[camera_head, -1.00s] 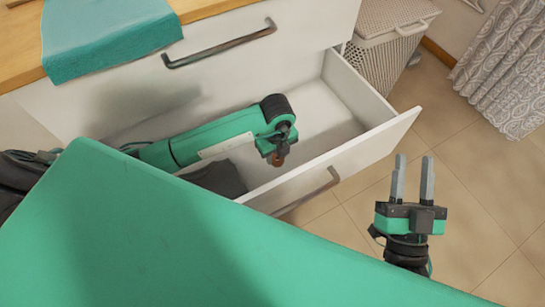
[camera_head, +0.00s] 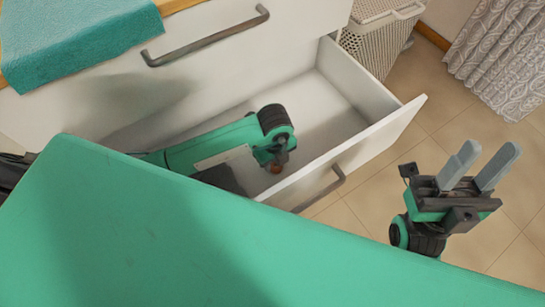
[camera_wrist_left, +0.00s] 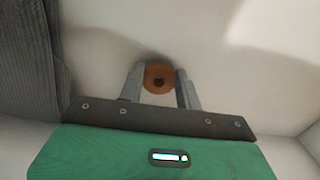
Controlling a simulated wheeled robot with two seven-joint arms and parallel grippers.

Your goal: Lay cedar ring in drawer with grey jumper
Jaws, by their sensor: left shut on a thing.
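The cedar ring (camera_wrist_left: 160,77) is a small orange-brown disc with a dark hole. My left gripper (camera_wrist_left: 159,82) is shut on it, with one finger on each side. In the head view the left gripper (camera_head: 275,165) points down inside the open drawer (camera_head: 385,125), and the ring (camera_head: 274,169) shows small at its tips. I cannot tell whether the ring touches the drawer floor. The grey jumper (camera_head: 220,178) lies in the drawer, partly hidden by my left arm; it also shows at the left of the wrist view (camera_wrist_left: 28,55). My right gripper (camera_head: 482,170) is open and empty, outside the drawer.
A closed drawer with a handle (camera_head: 205,40) is above the open one. A teal cloth (camera_head: 80,40) lies on the wooden top. A woven basket (camera_head: 380,40) and a patterned curtain (camera_head: 505,60) stand behind to the right. The drawer floor right of the left gripper is clear.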

